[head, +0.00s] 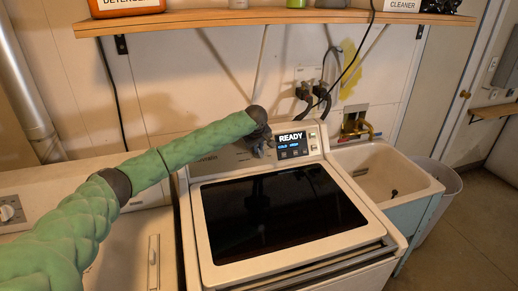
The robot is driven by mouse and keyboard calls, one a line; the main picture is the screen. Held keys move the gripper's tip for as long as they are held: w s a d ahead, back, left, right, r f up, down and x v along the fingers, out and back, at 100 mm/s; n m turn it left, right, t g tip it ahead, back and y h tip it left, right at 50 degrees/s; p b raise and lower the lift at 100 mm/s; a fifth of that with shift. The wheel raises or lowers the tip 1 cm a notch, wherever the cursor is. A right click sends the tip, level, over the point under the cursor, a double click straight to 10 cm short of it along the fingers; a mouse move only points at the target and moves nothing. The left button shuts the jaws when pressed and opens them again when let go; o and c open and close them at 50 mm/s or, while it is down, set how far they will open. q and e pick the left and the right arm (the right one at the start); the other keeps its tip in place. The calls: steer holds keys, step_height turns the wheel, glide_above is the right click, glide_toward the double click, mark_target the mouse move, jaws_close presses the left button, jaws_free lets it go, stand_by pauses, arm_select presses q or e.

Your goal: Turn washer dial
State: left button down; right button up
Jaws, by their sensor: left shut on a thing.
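The washer (185,215) is a white top-loader with a dark glass lid (280,213), which is closed. Its rear control panel carries a lit display (291,146) reading "READY". My left gripper (261,143) is at the panel just left of the display. It is shut on the washer dial, which is mostly hidden behind the gripper. My right gripper is not in view.
A wooden shelf (270,17) with containers hangs above the washer. A utility sink (385,175) stands right of it, with a bin (445,190) beyond. Another white appliance (110,245) is on the left. Plugs and cords (318,93) hang on the wall behind.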

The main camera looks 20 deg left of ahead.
arm_select(q)
steer(key=shift+s+a+f+n+t+h+b, duration=0.1)
steer(key=shift+s+f+n+t+h+b, duration=0.15)
steer(key=shift+n, duration=0.25)
steer(key=shift+s+a+f+n+t+h+b, duration=0.1)
steer(key=shift+f+n+t+h+b, duration=0.2)
steer(key=shift+n, duration=0.2)
steer(key=shift+s+a+n+t+h, duration=0.1)
steer(key=shift+n+t+h, duration=0.25)
steer(key=shift+n+t, duration=0.25)
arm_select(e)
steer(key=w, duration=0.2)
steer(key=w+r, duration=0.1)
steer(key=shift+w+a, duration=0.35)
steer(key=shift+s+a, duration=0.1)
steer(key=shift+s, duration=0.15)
arm_select(q)
steer(key=c, duration=1.4)
jaws_free()
steer(key=shift+r, duration=0.2)
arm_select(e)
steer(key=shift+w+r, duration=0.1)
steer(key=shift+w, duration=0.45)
